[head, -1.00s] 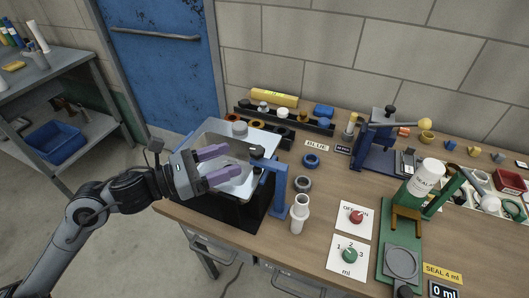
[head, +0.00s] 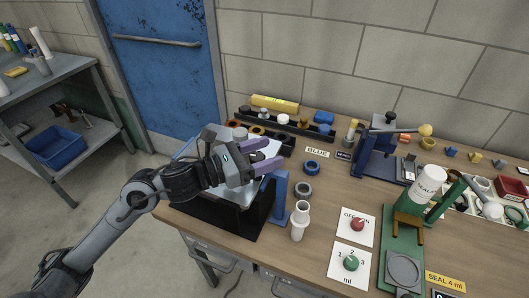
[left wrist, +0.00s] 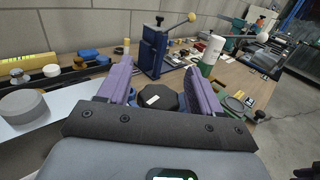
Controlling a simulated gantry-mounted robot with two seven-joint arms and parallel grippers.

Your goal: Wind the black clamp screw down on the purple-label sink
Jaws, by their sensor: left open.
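My left gripper (head: 272,154) is open over the steel sink (head: 232,194) at the left end of the bench. The sink sits in a black rack (head: 215,213) with a blue clamp post (head: 280,195) at its right side. In the left wrist view a black clamp screw knob (left wrist: 157,97) with a small white mark lies between the purple fingers of the left gripper (left wrist: 157,75). I cannot tell whether the fingers touch it. In the head view the gripper covers most of the knob. I see no purple label. My right gripper is not in view.
A white pipe fitting (head: 299,222) and two rings, one grey (head: 303,190) and one blue (head: 311,167), stand right of the clamp post. A second blue clamp stand (head: 373,150) is further back. Dial cards (head: 357,226) and a green stand (head: 402,235) are to the right.

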